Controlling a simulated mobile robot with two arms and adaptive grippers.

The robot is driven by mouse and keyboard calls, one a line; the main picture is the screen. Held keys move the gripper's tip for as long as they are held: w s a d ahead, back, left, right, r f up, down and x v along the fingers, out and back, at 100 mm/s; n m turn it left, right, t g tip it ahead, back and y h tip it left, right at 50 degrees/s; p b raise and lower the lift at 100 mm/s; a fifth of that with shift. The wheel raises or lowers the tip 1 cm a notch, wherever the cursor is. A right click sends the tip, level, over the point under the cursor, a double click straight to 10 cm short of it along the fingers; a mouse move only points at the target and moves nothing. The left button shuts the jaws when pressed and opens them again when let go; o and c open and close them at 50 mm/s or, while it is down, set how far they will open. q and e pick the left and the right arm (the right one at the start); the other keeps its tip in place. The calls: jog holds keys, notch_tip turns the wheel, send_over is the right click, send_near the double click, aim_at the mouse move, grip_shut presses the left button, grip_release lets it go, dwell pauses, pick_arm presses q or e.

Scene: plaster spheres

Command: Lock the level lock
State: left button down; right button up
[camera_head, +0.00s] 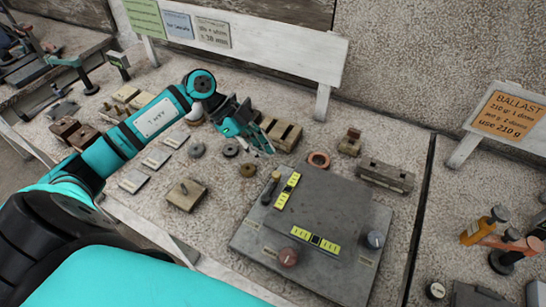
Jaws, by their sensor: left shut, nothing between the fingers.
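A grey metal plate (325,205) lies on the stone bench at lower centre. It bears two yellow level vials, one upright in the picture (288,191) and one crosswise (316,240). A dark lever-like piece (270,187) sits beside the first vial at the plate's left edge. A reddish knob (287,257) and a grey knob (375,240) stand near the front. I cannot tell for certain which part is the level lock. My left gripper (262,146) is shut and empty, behind the plate's upper left, apart from the lever in the picture. My right gripper is out of view.
A slotted wooden block (281,134) stands close to the left gripper. Small round discs (230,149) and a square block (186,194) lie left of the plate. A metal bar (385,176) lies behind it. An orange ballast sign (507,115) stands at right.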

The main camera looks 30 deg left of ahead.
aim_at(291, 177)
pick_arm(q)
jog(key=p+x, duration=0.1)
jog(key=x, duration=0.3)
jog(key=shift+d+f, duration=0.15)
jog(key=shift+d, duration=0.2)
jog(key=p+x, duration=0.1)
jog(key=x, duration=0.2)
jog(key=shift+w+f, duration=0.1)
jog(key=shift+f, duration=0.1)
jog(key=shift+d+f, duration=0.25)
jog(key=shift+f, duration=0.1)
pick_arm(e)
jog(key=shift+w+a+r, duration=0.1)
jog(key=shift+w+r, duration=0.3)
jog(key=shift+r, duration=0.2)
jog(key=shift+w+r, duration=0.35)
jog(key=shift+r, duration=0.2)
pick_arm(q)
jog(key=shift+w, duration=0.1)
